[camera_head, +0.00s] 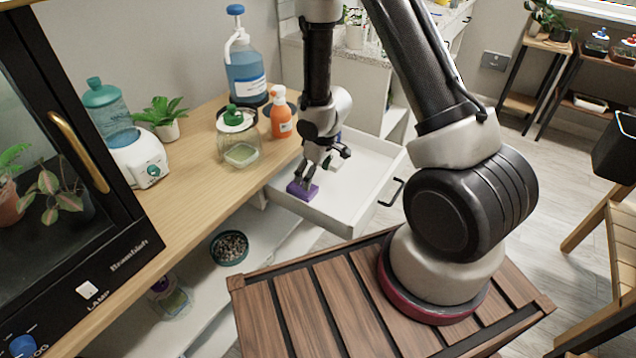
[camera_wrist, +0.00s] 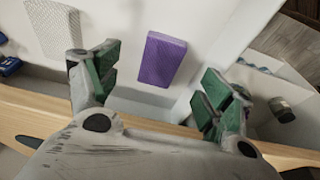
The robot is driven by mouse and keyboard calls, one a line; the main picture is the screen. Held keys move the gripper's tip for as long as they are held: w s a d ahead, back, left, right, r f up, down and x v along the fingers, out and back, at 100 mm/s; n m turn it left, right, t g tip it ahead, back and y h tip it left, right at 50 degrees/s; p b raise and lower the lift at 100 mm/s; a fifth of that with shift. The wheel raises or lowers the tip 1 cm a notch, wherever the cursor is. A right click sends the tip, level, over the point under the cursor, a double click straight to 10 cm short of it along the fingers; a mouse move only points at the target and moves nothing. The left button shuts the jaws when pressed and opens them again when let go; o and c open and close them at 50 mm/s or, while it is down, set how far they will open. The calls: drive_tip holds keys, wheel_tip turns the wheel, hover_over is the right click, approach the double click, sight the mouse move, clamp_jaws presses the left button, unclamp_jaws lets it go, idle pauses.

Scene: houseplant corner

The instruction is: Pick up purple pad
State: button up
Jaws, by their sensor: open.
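The purple pad (camera_head: 302,190) lies in the open white drawer (camera_head: 366,203), near its left front corner in the head view. In the wrist view the purple pad (camera_wrist: 162,59) shows flat on the white drawer floor, beyond and between the fingertips. My gripper (camera_head: 325,167) is in or just over the drawer, close beside the pad. In the wrist view my gripper (camera_wrist: 158,82) has its green-padded fingers spread apart, with nothing between them. The exact height of the fingers over the pad is hard to tell.
A whitish textured pad (camera_wrist: 56,28) and a blue item (camera_wrist: 8,66) lie left of the purple pad in the wrist view. The wooden counter (camera_head: 198,160) edge runs beside the drawer. A glass jar (camera_head: 238,140) and orange bottle (camera_head: 281,117) stand on it near my arm.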

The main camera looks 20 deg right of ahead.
sight(296, 190)
drive_tip(key=shift+w+a, duration=0.3)
drive_tip(key=x, duration=0.7)
drive_tip(key=shift+w+a+f, duration=0.1)
drive_tip(key=shift+w+a, duration=0.2)
drive_tip(key=shift+f, duration=0.25)
drive_tip(key=shift+s, duration=0.1)
drive_tip(key=c, duration=0.9)
